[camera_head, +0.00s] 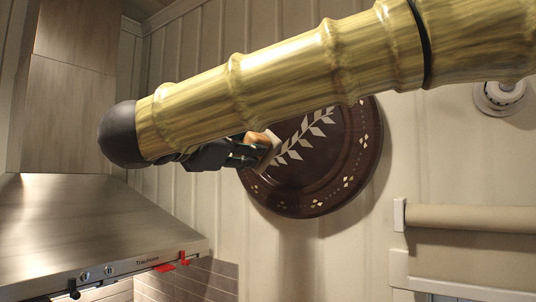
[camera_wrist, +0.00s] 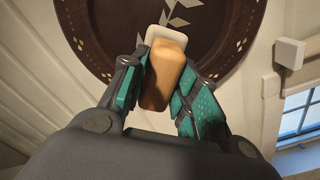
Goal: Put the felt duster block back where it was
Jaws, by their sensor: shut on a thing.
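The felt duster block has a tan-orange back and a pale felt face. It shows in the wrist view (camera_wrist: 163,75) between the teal-padded fingers of my gripper (camera_wrist: 160,92). In the head view the block (camera_head: 262,139) is partly hidden by my arm and gripper (camera_head: 248,152). My gripper is shut on the block. The block's pale side faces a round dark brown wall plaque (camera_head: 318,185) with a white leaf pattern. The block is at or close to the plaque's left part; I cannot tell whether they touch.
A steel range hood (camera_head: 95,235) with red clips (camera_head: 165,267) is at the lower left. A roller blind (camera_head: 470,218) is at the right, and a round white wall fitting (camera_head: 499,97) is above it. The wrist view shows a white wall box (camera_wrist: 289,53) and a window (camera_wrist: 298,115).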

